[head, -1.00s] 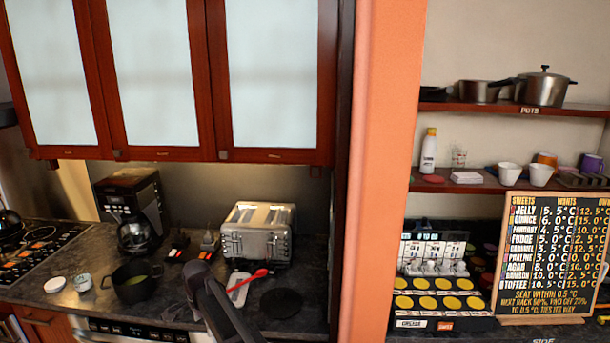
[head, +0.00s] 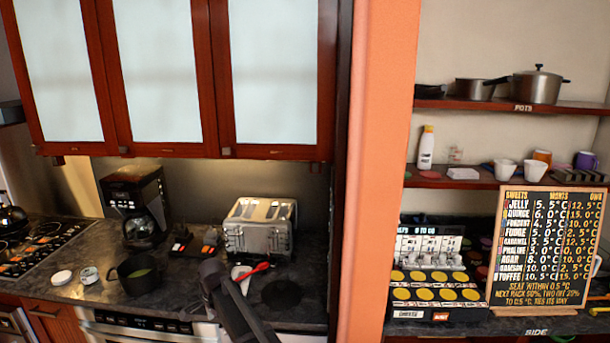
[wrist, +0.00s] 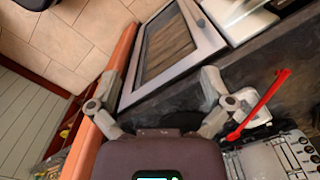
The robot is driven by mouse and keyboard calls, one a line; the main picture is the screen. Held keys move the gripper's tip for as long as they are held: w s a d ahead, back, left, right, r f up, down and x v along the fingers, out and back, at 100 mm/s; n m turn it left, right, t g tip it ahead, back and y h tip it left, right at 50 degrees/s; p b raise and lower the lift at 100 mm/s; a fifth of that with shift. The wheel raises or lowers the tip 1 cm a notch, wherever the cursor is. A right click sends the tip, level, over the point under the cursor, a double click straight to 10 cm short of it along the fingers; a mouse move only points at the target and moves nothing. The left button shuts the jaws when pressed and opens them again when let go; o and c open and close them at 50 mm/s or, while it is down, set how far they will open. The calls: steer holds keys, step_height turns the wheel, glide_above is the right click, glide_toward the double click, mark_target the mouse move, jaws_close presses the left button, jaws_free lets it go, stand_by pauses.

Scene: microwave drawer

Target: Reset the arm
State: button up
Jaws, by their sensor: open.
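My arm (head: 232,305) rises from the bottom of the head view, in front of the counter edge and below the toaster. Its fingertips cannot be made out there. In the wrist view my gripper (wrist: 159,82) has its two fingers spread wide with nothing between them. The microwave drawer (head: 140,328) is partly visible under the counter in the head view. In the wrist view a framed dark glass front (wrist: 168,45) lies beyond the fingers and looks shut.
Tiled floor (wrist: 85,40) shows in the wrist view.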

steer(key=s+d+n, duration=0.3)
steer(key=d, duration=1.8)
steer(key=s+d+n, duration=0.1)
steer(key=s+d, duration=0.2)
steer(key=d, duration=0.4)
steer(key=s+d+f+n+b, duration=0.1)
steer(key=s+d+n, duration=0.1)
steer(key=s+d, duration=0.2)
steer(key=s+d+n, duration=0.2)
steer(key=s+d, duration=0.2)
steer(key=d, duration=0.6)
steer(key=shift+s+f, duration=0.2)
steer(key=shift+f, duration=0.1)
